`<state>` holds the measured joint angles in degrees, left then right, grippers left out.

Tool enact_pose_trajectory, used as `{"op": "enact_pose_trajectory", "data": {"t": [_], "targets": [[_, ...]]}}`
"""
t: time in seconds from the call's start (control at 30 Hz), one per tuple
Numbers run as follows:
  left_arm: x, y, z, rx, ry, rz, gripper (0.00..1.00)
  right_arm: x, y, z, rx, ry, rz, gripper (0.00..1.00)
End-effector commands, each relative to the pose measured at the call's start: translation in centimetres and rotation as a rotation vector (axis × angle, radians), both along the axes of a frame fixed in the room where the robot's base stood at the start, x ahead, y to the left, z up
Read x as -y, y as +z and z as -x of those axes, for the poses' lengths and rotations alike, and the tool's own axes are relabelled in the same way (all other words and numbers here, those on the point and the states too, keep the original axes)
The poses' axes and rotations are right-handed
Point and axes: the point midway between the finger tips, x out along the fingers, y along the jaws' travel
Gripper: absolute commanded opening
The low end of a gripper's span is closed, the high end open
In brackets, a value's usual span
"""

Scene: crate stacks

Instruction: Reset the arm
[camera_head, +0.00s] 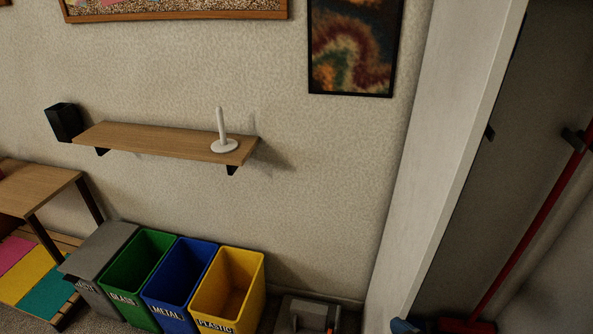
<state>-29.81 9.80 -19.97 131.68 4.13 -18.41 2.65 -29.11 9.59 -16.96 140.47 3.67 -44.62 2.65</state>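Neither of my grippers or arms can be made out in the head view. The task names no object apart from the arm.
A grey lidded bin (100,250) and open green (118,293), blue (168,312) and yellow (245,318) bins stand along the wall. Above is a wooden shelf (150,139) with a white candle holder (223,145). A wooden table (35,188) is left; a red-handled broom (530,240) right.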

Motion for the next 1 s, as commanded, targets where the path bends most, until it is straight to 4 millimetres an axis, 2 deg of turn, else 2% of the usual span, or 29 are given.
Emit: {"op": "enact_pose_trajectory", "data": {"t": [0.03,0.2,0.4,0.43,0.47,0.7,1.0], "targets": [[0.4,-0.6,-0.1,0.039,-0.011,0.024,0.0,-0.9,-1.0,-0.4,0.073,0.016,-0.041,0.76],[1.4,1.4,0.2,0.151,-0.043,0.103,0.0,-3.3,0.2,-0.9,0.298,0.053,-0.185,0.76],[2.1,3.2,0.9,0.261,-0.076,0.186,0.0,-5.0,1.3,-0.4,0.516,0.084,-0.342,0.76],[2.0,4.9,0.8,0.245,-0.07,0.175,0.0,-4.9,3.1,-0.5,0.499,0.079,-0.328,0.76],[1.9,5.3,0.7,0.233,-0.066,0.166,0.0,-4.8,3.6,-0.7,0.487,0.075,-0.318,0.76],[1.3,6.2,0.0,0.154,-0.039,0.101,0.0,-4.2,4.5,-1.3,0.408,0.05,-0.249,0.76],[-0.3,8.6,-0.2,0.001,0.008,-0.015,0.0,-2.6,6.9,-1.5,0.257,0.007,-0.128,0.76]]}}
